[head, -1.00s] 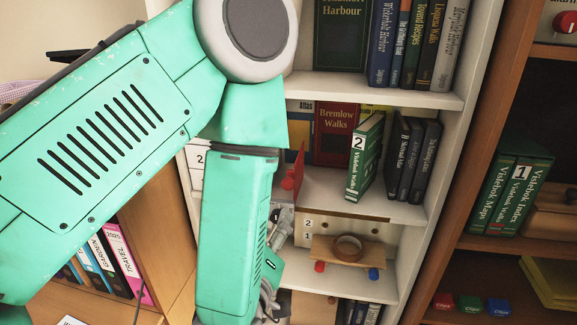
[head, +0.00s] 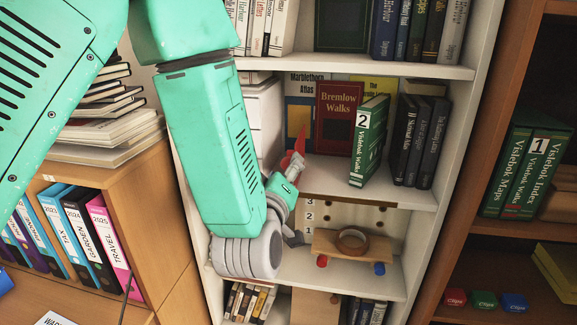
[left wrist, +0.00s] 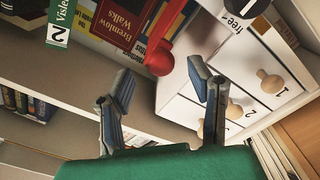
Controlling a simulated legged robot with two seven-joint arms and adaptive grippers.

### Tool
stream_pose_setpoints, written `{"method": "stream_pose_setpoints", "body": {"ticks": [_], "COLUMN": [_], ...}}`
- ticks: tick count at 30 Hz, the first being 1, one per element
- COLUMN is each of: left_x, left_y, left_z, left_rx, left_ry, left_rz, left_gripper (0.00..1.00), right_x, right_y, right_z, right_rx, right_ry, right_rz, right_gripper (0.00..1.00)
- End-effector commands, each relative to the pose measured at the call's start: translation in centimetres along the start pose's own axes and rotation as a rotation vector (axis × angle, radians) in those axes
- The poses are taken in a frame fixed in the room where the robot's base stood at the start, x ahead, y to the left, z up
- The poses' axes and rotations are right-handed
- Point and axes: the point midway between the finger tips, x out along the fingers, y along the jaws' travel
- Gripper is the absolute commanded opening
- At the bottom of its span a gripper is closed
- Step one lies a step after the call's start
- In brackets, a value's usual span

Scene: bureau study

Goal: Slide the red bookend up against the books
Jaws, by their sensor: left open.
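The red bookend (head: 301,141) stands on the middle shelf of the white bookcase, left of the books and partly hidden by my left gripper. In the left wrist view the bookend's red round knob (left wrist: 159,58) shows just beyond the fingers. The leaning green book marked 2 (head: 369,141) and several dark books (head: 417,143) stand to its right, with a gap between. A red book, Bremlow Walks (head: 340,117), stands behind. My left gripper (head: 293,163) is open and empty in front of the bookend; its two fingers (left wrist: 162,82) are spread apart. My right gripper is not in view.
White drawers (left wrist: 255,85) with wooden knobs stand left of the bookend, close to my gripper. The shelf below holds a wooden stand with a brown ring (head: 352,241). The shelf (head: 325,178) is bare between bookend and green book.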

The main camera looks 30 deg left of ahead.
Motion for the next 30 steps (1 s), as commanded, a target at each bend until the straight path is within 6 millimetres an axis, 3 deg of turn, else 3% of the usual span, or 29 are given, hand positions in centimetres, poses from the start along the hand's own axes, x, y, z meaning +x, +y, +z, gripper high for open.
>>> {"method": "stream_pose_setpoints", "body": {"ticks": [6,18,22,30], "left_x": [2.8,3.6,3.6,3.5], "left_y": [0.0,-0.1,-0.1,0.0], "left_z": [-0.1,0.0,0.0,0.2], "left_rx": [0.000,0.000,0.001,0.000], "left_ry": [0.001,0.000,0.000,-0.001], "left_rz": [-0.001,-0.001,-0.001,-0.001], "left_gripper": [0.47,0.47,0.02,0.00], "right_x": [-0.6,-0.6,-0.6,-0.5], "right_y": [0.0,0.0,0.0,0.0], "right_z": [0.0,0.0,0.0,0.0], "right_rx": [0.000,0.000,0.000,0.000], "right_ry": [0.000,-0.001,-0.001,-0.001], "right_rz": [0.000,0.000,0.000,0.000], "right_gripper": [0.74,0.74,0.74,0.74]}}
